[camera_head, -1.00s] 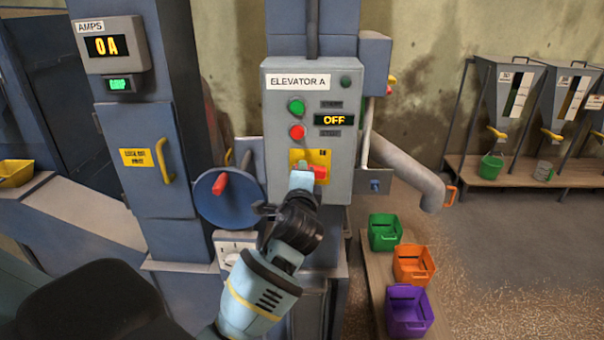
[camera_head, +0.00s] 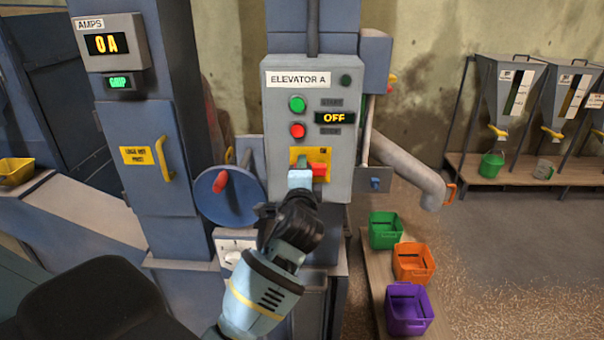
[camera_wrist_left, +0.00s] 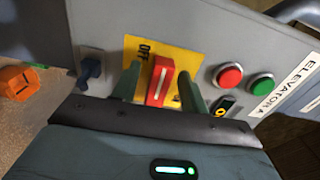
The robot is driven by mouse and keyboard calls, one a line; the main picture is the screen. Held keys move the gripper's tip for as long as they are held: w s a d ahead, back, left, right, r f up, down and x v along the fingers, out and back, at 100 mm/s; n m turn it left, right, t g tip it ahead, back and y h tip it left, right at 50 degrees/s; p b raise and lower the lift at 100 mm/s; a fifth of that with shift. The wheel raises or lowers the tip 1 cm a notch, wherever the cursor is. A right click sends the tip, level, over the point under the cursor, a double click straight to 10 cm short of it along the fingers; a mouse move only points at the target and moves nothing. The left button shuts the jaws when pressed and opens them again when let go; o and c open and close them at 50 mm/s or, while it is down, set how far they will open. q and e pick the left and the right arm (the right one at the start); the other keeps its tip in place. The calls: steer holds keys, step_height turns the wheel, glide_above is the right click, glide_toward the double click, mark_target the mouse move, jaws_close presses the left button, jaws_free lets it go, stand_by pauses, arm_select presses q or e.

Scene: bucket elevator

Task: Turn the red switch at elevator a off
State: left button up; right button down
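The red switch (camera_head: 319,169) sits on a yellow plate (camera_head: 297,154) low on the grey Elevator A panel (camera_head: 284,120). My left gripper (camera_head: 300,180) is in front of the plate and hides part of it. In the left wrist view the red switch handle (camera_wrist_left: 159,88) stands between the two fingers of my left gripper (camera_wrist_left: 159,72). The fingers are open, with yellow showing on both sides of the handle. An "OFF" label (camera_wrist_left: 144,50) shows on the plate near the left finger. My right gripper is not in view.
A green button (camera_head: 297,104), a red button (camera_head: 298,130) and a display reading OFF (camera_head: 335,118) are above the switch. A blue wheel (camera_head: 232,203) with a red knob is left of the panel. Green, orange and purple bins (camera_head: 408,318) stand at lower right.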

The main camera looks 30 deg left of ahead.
arm_select(q)
steer(key=v, duration=0.7)
steer(key=shift+s, duration=0.4)
steer(key=shift+d, duration=0.2)
steer(key=s+d+f+n+g+h, duration=0.1)
steer(key=s+d+f+h, duration=0.1)
steer(key=f, duration=0.6)
steer(key=s+d+f+h, duration=0.2)
steer(key=s+f+h, duration=0.1)
steer(key=f, duration=0.4)
steer(key=s+d+f+n+g+h, duration=0.1)
steer(key=s+d+f+h, duration=0.1)
steer(key=f, duration=0.6)
steer(key=s+d+f+n+g+h, duration=0.2)
steer(key=s+d+f+n, duration=0.1)
steer(key=s+f, duration=0.5)
steer(key=s+d+f+n+g+h, duration=0.1)
steer(key=s+f+n, duration=0.3)
steer(key=s+f, duration=0.4)
steer(key=s+d+h, duration=0.1)
steer(key=s, duration=0.4)
steer(key=shift+s+d+n+g+h, duration=0.25)
steer(key=shift+d+n+g+h, duration=0.05)
steer(key=shift+d+g, duration=0.1)
